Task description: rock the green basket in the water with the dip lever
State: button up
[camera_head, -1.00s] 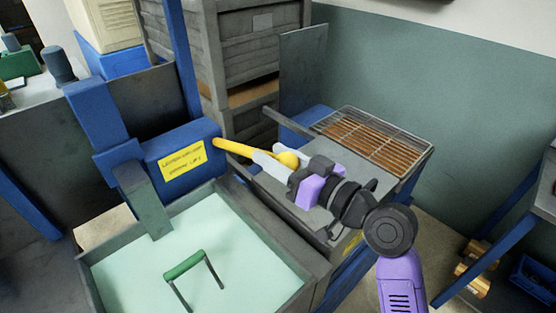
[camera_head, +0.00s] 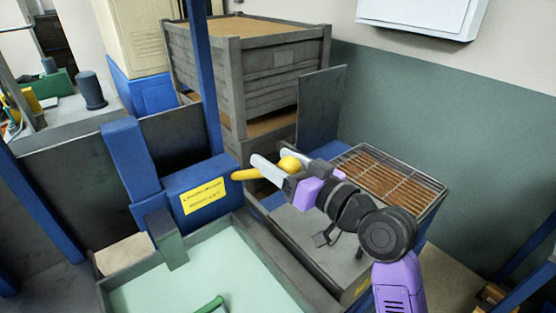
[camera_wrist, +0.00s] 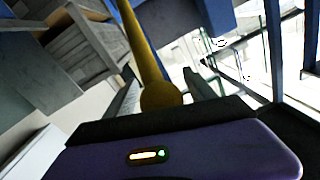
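The yellow dip lever (camera_head: 246,174) sticks out from a blue box with a yellow label (camera_head: 203,196) and slopes up to its round knob. My gripper (camera_head: 277,163) is at the knob end. In the wrist view, the knob (camera_wrist: 161,96) sits between my two fingers, which lie close on both sides; the lever's rod runs away upward. The green handle (camera_head: 210,304) of the basket shows at the bottom edge over the pale water (camera_head: 205,270) in the grey tank. The rest of the basket is hidden or out of frame.
A large grey wooden crate (camera_head: 270,70) stands behind. A blue upright post (camera_head: 205,85) rises behind the labelled box.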

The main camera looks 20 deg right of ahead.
jog(key=b+v, duration=0.2)
jog(key=v, duration=0.5)
jog(key=shift+s+d, duration=0.15)
jog(key=shift+s, duration=0.2)
